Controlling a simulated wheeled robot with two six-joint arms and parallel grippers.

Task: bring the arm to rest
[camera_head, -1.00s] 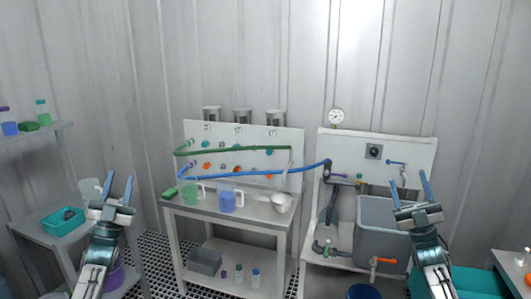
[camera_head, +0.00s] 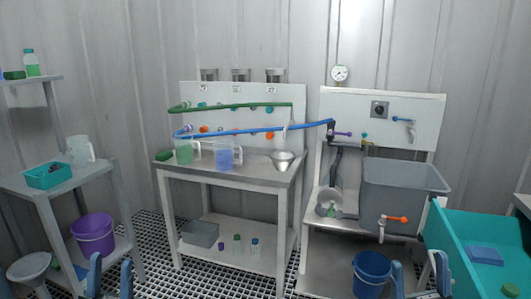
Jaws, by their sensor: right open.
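My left gripper (camera_head: 109,276) shows only its two blue fingers at the bottom left edge of the head view. The fingers stand apart with nothing seen between them. My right gripper (camera_head: 418,276) shows at the bottom right, its blue fingers spread and empty. It is in front of the lower part of the sink stand and beside the blue bucket (camera_head: 371,273). Both wrists and arms are below the picture's edge. Neither gripper is seen touching anything.
The middle table (camera_head: 230,170) holds a green jug (camera_head: 184,152), a blue jug (camera_head: 226,156) and a metal bowl (camera_head: 283,158). Right of it stands a grey tank (camera_head: 400,190). A teal container (camera_head: 480,240) is at far right. A purple bucket (camera_head: 93,236) is on the left shelf.

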